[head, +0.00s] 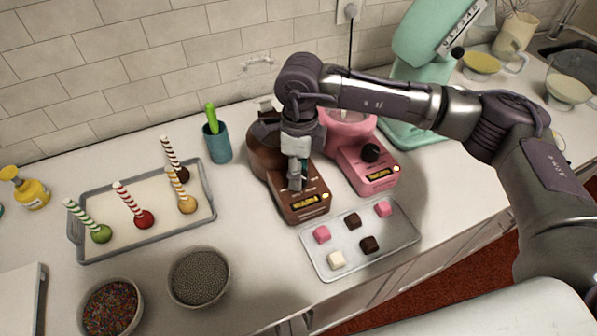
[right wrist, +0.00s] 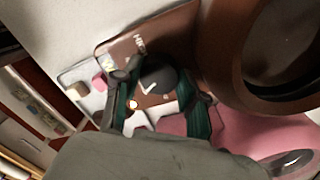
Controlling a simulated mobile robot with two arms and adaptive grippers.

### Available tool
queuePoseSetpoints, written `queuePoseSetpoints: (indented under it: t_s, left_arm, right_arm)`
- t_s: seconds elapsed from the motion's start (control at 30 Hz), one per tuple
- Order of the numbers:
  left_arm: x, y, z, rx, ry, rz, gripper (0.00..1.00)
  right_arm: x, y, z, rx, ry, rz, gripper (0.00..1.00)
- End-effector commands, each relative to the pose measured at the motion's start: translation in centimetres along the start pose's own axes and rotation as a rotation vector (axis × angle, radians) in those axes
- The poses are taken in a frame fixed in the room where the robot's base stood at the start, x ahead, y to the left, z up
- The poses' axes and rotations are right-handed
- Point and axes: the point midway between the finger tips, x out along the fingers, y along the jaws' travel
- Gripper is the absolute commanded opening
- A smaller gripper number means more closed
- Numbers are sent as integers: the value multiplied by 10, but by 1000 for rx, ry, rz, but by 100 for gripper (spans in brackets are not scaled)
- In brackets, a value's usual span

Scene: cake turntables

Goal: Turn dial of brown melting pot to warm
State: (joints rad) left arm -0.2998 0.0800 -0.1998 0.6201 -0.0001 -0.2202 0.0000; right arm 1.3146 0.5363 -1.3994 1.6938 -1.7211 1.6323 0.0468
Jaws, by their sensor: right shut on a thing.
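The brown melting pot (head: 268,150) stands on the counter, with its brown control base (head: 308,206) toward the front. A small lit panel on the base carries yellow lettering, too small to read surely. My right gripper (head: 297,182) comes down over this base from above and hides the dial in the head view. In the right wrist view the dark round dial (right wrist: 156,76), with a white pointer mark, sits between my right gripper's green-lined fingers (right wrist: 157,92), which are shut on it. The pot's round opening (right wrist: 285,50) is beside them. My left gripper is not in view.
A pink melting pot (head: 345,130) stands close on the right. A tray of chocolates (head: 345,243) lies just in front. A cake-pop tray (head: 120,243), a blue cup (head: 217,144) and a bowl of grey beads (head: 199,277) are to the left. A mint mixer (head: 412,50) stands behind right.

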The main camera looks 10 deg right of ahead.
Motion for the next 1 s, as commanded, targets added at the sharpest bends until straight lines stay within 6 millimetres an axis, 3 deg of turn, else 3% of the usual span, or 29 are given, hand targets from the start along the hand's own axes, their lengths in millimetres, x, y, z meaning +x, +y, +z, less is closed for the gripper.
queuePoseSetpoints:
  t_s: [0.27,0.3,0.43,0.77,1.0]
  left_arm:
    - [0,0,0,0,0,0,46]
    - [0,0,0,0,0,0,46]
    - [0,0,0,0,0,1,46]
    - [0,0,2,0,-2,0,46]
    - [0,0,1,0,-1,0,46]
  right_arm:
    - [-2,0,1,1,-3,-2,7]
    - [-2,0,1,1,-3,-2,48]
    - [-1,0,1,1,-3,-1,67]
    - [-4,0,0,1,-2,-1,67]
    - [-41,-1,1,1,-5,-4,67]
